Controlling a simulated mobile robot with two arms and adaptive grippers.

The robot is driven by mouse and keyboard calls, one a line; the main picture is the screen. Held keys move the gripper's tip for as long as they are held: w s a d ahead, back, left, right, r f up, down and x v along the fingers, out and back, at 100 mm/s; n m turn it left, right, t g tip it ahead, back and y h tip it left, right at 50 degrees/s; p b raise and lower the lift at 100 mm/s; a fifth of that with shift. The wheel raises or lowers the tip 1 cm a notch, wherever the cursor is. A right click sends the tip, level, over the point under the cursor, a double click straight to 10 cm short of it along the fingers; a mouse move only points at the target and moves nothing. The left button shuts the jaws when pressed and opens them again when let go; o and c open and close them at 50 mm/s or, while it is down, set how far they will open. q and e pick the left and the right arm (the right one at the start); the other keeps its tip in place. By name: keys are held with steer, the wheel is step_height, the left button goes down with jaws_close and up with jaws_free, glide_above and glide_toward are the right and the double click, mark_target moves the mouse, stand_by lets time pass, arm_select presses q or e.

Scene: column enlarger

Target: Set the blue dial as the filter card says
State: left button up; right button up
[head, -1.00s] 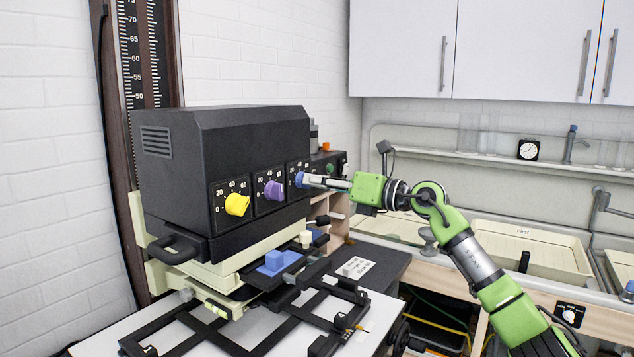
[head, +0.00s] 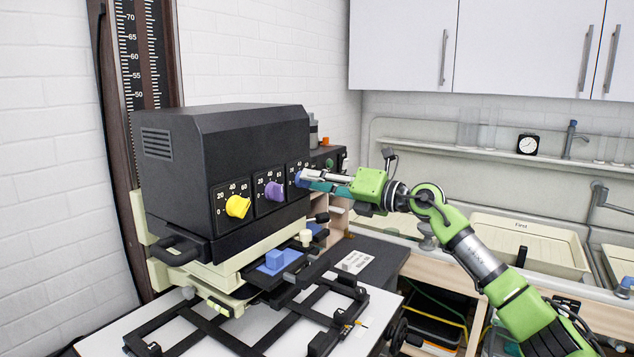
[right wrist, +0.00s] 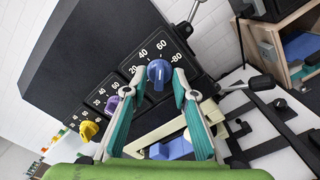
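The blue dial (head: 300,178) is the rightmost of three dials on the front of the black enlarger head (head: 225,150). In the right wrist view the blue dial (right wrist: 159,75) stands between my right gripper's fingertips (right wrist: 158,84). The fingers are apart, with a small gap visible on the left side of the dial. Numbers 20 to 80 arc around it; its exact setting is hard to read. In the head view my right gripper (head: 312,179) reaches the dial from the right and partly hides it. A white card with print (head: 355,262) lies on the dark bench; its text is too small to read. My left gripper is out of view.
The yellow dial (head: 237,206) and purple dial (head: 274,191) sit left of the blue one. A black-knobbed lever (right wrist: 261,82) juts out near the gripper in the wrist view.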

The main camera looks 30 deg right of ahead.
steer(key=v, duration=1.2)
stand_by(0.5)
stand_by(0.6)
steer(key=shift+d+f, duration=0.1)
